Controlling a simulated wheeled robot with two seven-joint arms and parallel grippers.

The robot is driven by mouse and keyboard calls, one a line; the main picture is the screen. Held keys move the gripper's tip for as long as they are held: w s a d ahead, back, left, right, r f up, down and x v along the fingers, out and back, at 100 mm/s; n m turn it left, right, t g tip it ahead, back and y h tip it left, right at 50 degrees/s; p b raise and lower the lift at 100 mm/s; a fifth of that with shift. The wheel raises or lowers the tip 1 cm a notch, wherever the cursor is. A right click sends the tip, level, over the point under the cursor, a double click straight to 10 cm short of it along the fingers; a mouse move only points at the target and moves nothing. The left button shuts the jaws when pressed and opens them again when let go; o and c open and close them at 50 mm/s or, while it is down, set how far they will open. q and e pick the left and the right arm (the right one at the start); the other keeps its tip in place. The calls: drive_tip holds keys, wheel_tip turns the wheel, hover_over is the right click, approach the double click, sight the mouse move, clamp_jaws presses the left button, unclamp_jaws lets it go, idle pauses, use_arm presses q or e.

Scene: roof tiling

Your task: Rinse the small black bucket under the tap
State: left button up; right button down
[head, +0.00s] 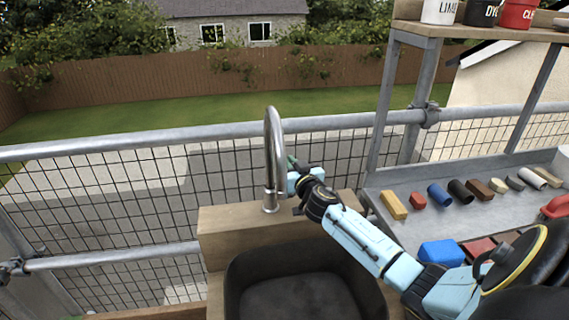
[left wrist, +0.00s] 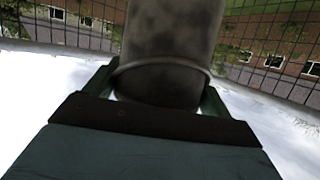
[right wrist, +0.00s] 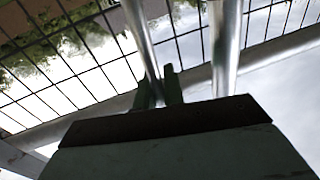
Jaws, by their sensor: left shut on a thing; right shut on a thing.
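The curved metal tap (head: 271,160) stands on a wooden ledge behind a black basin (head: 235,290). My right arm reaches to the tap, and my right gripper (head: 291,163) is close beside its pipe. In the right wrist view the fingers (right wrist: 158,88) are nearly together on a thin metal rod, apparently the tap's lever (right wrist: 142,42); the contact is partly hidden. In the left wrist view my left gripper (left wrist: 158,98) is shut on a dark, mottled, rounded thing with a raised rim, apparently the small black bucket (left wrist: 170,35). Neither shows in the head view. No water is visible.
A metal rail (head: 150,142) with wire mesh runs behind the tap. On the right, a grey tray (head: 405,232) holds several small coloured blocks and cylinders. A shelf (head: 470,33) with tins stands above it. The visible basin floor is clear.

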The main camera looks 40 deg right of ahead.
use_arm(q)
wheel_tip(320, 180, down, 4)
drive_tip(key=b, duration=0.4)
drive_tip(key=shift+f, duration=0.2)
use_arm(e)
drive_tip(key=shift+s+a+f+t, duration=0.1)
drive_tip(key=shift+s+a+t, duration=0.3)
drive_tip(key=shift+t, duration=0.2)
use_arm(q)
drive_tip(key=shift+f+b, duration=0.4)
drive_tip(key=shift+b, duration=0.25)
use_arm(e)
drive_tip(key=shift+s, duration=0.15)
drive_tip(key=shift+r, duration=0.25)
drive_tip(key=c, duration=1.5)
unclamp_jaws()
drive_tip(key=shift+s, duration=0.1)
use_arm(q)
drive_tip(key=shift+r+p, duration=0.45)
drive_tip(key=shift+p, duration=0.05)
use_arm(e)
drive_tip(key=v, duration=1.1)
drive_tip(key=shift+s+a+f, duration=0.15)
drive_tip(key=shift+s+f, duration=0.05)
drive_tip(key=shift+s, duration=0.15)
